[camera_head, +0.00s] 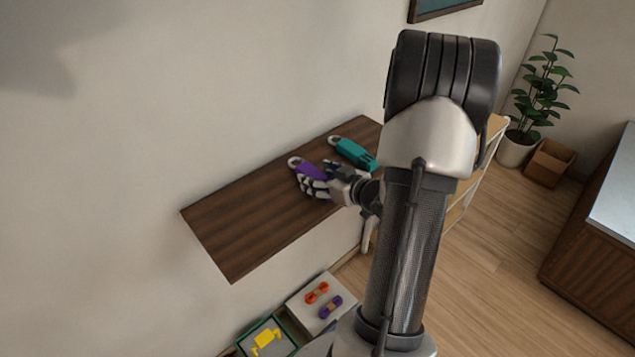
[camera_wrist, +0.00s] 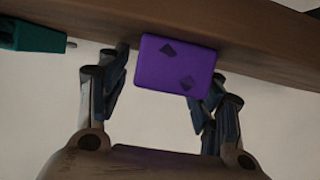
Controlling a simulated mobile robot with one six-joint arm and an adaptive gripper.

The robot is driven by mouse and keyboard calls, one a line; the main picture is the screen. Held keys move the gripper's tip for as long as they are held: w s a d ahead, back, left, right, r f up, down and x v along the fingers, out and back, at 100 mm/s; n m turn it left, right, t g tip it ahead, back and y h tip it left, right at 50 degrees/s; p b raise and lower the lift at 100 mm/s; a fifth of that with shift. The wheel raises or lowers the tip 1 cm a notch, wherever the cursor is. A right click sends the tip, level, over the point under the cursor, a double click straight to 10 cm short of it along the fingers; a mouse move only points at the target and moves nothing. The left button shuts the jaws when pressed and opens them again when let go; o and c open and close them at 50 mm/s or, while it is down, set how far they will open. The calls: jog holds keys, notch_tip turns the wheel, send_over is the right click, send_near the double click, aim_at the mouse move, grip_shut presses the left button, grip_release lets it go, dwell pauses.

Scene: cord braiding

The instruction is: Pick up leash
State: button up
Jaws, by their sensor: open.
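A purple leash-like item (camera_head: 311,171) with a ringed end lies on the dark wooden shelf (camera_head: 245,222). In the wrist view its purple body (camera_wrist: 178,65), with dark diamond marks, shows between the fingers. My gripper (camera_head: 308,187) is open around it in the head view, and the fingers (camera_wrist: 165,75) stand apart on either side of it in the wrist view. I cannot tell whether they touch it. A similar teal item (camera_head: 354,153) with a ringed end lies farther right on the shelf; part of it shows at the left of the wrist view (camera_wrist: 32,37).
The wall stands close behind the shelf. Below are a pale box (camera_head: 320,290) with orange and purple bundles and a green-edged tray (camera_head: 245,343) with a yellow item. A potted plant (camera_head: 515,150), cardboard box (camera_head: 550,162) and wooden cabinet (camera_head: 590,235) stand to the right.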

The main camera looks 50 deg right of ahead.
aim_at(320, 179)
jog(key=shift+c, duration=0.5)
jog(key=c, duration=1.1)
jog(key=shift+r, duration=0.15)
jog(key=shift+c, duration=0.2)
notch_tip(320, 179, up, 20)
jog(key=p, duration=0.8)
jog(key=shift+s, duration=0.15)
